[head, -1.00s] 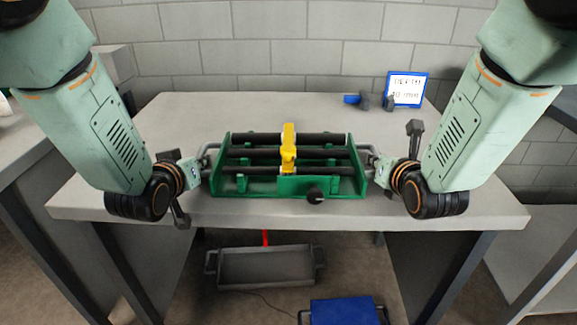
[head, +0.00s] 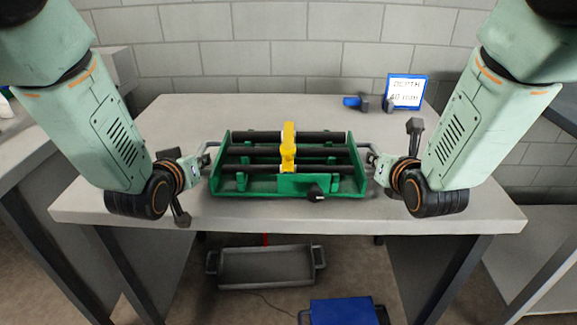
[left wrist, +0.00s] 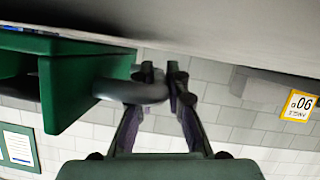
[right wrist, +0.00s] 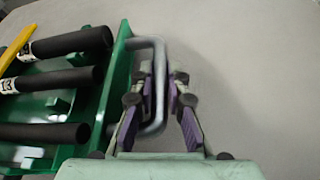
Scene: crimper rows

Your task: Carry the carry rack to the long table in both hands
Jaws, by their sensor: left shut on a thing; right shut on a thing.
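The carry rack (head: 340,186) is a green frame with several black rods and a yellow piece (head: 288,150) across its middle. It is level over the front middle of the grey table (head: 190,115); I cannot tell whether its base touches the top. My left gripper (head: 203,160) is shut on the rack's left grey handle (left wrist: 130,91); the left gripper also shows in the left wrist view (left wrist: 165,78). My right gripper (head: 374,163) is shut on the right handle (right wrist: 160,60), and it shows in the right wrist view (right wrist: 160,90). The fingers hide parts of both handles.
A blue-framed sign (head: 406,91) stands at the back right, with small blue and dark items (head: 358,102) beside it. A grey tray (head: 265,267) and a blue case (head: 343,312) are below the table. A brick wall (head: 280,50) closes the back.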

